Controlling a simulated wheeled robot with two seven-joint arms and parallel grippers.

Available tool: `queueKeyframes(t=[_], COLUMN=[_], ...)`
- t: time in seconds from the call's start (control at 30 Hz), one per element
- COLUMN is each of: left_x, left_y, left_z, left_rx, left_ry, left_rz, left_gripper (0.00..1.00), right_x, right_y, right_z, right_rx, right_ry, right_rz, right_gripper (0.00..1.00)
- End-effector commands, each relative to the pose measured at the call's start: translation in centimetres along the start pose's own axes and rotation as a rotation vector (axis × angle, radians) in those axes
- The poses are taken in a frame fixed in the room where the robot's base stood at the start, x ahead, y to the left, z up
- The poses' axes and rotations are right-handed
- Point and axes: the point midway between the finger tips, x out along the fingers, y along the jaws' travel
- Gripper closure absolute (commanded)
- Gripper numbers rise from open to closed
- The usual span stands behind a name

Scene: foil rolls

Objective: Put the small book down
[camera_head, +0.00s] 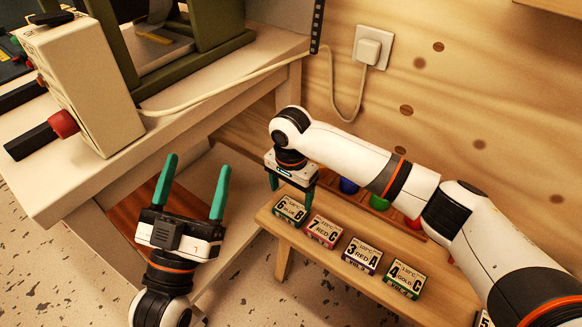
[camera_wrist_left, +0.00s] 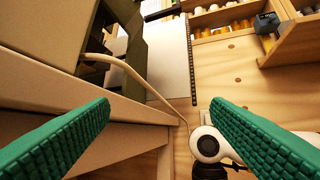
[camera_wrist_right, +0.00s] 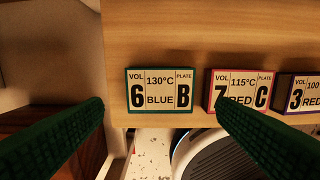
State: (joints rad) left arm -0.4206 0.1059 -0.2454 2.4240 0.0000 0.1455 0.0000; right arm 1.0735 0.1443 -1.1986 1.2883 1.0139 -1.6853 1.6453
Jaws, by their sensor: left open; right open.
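Small books with VOL labels lie face up in a row along the front of a low wooden bench (camera_head: 340,222). They are the teal-edged book 6 BLUE B (camera_head: 290,210), the red-edged book 7 RED C (camera_head: 323,231), the purple-edged book 3 RED A (camera_head: 361,256) and the green-edged book 4 GOLD C (camera_head: 405,279). My right gripper (camera_head: 291,189) is open and empty over the bench's left end, close to book 6. In the right wrist view, book 6 (camera_wrist_right: 160,90) shows between the spread fingers, not gripped. My left gripper (camera_head: 198,166) is open and empty, left of the bench.
Blue (camera_head: 348,186), green (camera_head: 379,202) and red round items stand at the bench's back, partly behind my right arm. A workbench (camera_head: 70,190) with a cream machine (camera_head: 85,85) is at left. A cable runs to a wall socket (camera_head: 372,47). Speckled floor lies below.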

Motion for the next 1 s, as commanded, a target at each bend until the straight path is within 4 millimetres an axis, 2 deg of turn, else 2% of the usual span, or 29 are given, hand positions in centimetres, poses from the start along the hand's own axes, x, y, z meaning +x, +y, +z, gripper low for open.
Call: queueKeyframes(t=[0.03, 0.3, 0.6, 0.87, 1.0], left_x=[0.1, -1.1, -3.3, -3.9, -3.9], left_y=[0.1, 0.9, 1.4, 1.6, 1.6], left_z=[-0.6, -5.1, -8.2, -8.9, -8.9], left_rx=[0.003, 0.014, 0.019, 0.02, 0.02], left_ry=[0.058, 0.372, 0.613, 0.662, 0.661], left_rz=[0.003, 0.019, 0.033, 0.036, 0.036], left_gripper=[0.28, 0.28, 0.28, 0.28, 0.28], right_x=[-0.9, -3.8, -6.0, -6.3, -4.7], right_y=[0.0, 0.0, 0.0, 0.1, 0.8], right_z=[0.0, 0.0, 0.0, -0.1, -2.1], right_rx=[0.0, -0.001, 0.0, -0.004, -0.093], right_ry=[0.0, 0.0, 0.0, 0.002, 0.036], right_rz=[0.001, 0.001, 0.0, 0.004, 0.091], right_gripper=[0.19, 0.19, 0.19, 0.19, 0.19])
